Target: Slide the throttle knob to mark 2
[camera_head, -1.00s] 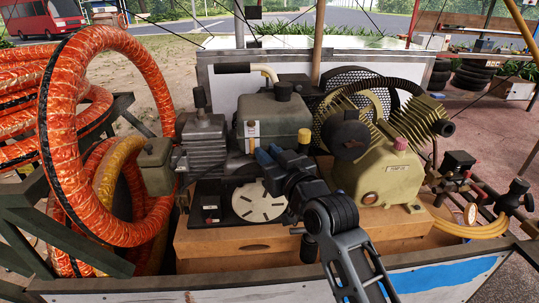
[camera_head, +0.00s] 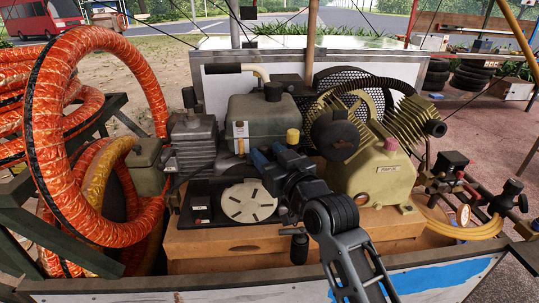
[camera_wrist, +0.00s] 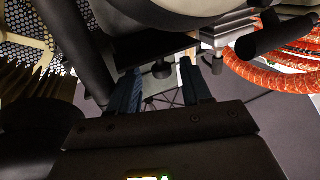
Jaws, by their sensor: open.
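My gripper (camera_head: 262,157) has blue fingers and reaches in just right of and below this plate, in front of the engine. In the wrist view my gripper (camera_wrist: 160,88) is open, with nothing between its fingers. A small dark knob-like part (camera_wrist: 162,70) shows beyond the gap, apart from the fingers; I cannot tell what it is.
A yellow cap (camera_head: 293,136) is close right of my gripper. A slotted white disc (camera_head: 248,201) lies below it. The yellowish compressor pump (camera_head: 372,172) stands to the right, and orange hose coils (camera_head: 62,135) fill the left. The cart's front wall (camera_head: 420,278) runs along the near side.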

